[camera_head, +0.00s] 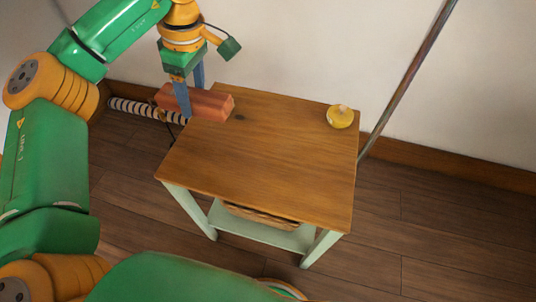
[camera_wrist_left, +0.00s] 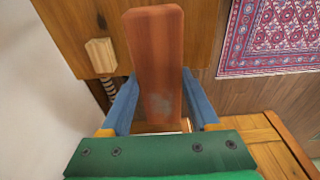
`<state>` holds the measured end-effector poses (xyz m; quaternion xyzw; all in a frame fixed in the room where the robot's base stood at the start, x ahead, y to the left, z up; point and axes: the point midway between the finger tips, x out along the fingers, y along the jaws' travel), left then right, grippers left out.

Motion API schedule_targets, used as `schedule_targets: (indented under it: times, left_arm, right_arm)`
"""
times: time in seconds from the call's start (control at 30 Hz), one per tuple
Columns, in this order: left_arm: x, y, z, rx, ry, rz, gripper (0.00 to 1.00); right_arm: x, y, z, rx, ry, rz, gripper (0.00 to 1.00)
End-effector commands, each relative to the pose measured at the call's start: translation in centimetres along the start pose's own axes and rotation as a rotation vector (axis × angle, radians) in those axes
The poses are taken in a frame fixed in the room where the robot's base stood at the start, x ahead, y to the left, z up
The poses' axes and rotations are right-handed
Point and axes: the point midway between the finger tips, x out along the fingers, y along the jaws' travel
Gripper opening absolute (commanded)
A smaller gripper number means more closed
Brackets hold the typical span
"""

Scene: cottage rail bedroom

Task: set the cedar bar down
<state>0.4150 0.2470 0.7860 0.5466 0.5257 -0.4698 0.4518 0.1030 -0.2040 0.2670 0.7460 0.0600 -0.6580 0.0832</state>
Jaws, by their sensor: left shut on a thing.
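The cedar bar (camera_head: 211,104) is a reddish-brown block at the back left corner of the small wooden table (camera_head: 270,150). My left gripper (camera_head: 190,100) points down from above, with its blue fingers shut on the bar. The bar's left end extends past the table's edge; I cannot tell whether its underside touches the top. In the left wrist view the bar (camera_wrist_left: 155,50) lies lengthwise between the two fingers, with a pale scuff on its face. My right gripper is not in view.
A yellow round object (camera_head: 340,118) sits at the table's back right corner. The middle and front of the tabletop are clear. The wrist view shows a red rug (camera_wrist_left: 270,35).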

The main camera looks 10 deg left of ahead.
Motion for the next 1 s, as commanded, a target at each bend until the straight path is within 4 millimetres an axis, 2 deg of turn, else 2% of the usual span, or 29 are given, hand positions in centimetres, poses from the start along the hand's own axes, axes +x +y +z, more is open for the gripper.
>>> schedule_targets:
  times: [0.07, 0.3, 0.43, 0.67, 0.83, 1.0]
  left_arm:
    - [0.8, -0.1, 1.3, -0.006, 0.002, -0.001, 0.02]
    - [2.8, -1.4, 9.5, 0.003, 0.003, -0.002, 0.02]
    - [5.6, -1.8, 12.4, -0.002, 0.002, -0.004, 0.02]
    - [7.7, -2.0, 14.9, -0.004, 0.001, -0.002, 0.02]
    - [10.7, -2.1, 15.4, -0.007, 0.000, -0.004, 0.02]
    - [10.7, -2.0, 15.4, -0.007, 0.000, -0.001, 0.02]
  right_arm:
    - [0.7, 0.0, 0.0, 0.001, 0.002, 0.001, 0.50]
    - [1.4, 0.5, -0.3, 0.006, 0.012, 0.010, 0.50]
    - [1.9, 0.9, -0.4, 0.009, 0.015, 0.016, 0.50]
    - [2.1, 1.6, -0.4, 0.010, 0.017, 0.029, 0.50]
    - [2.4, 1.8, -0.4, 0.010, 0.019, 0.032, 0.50]
    - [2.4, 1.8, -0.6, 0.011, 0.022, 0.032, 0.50]
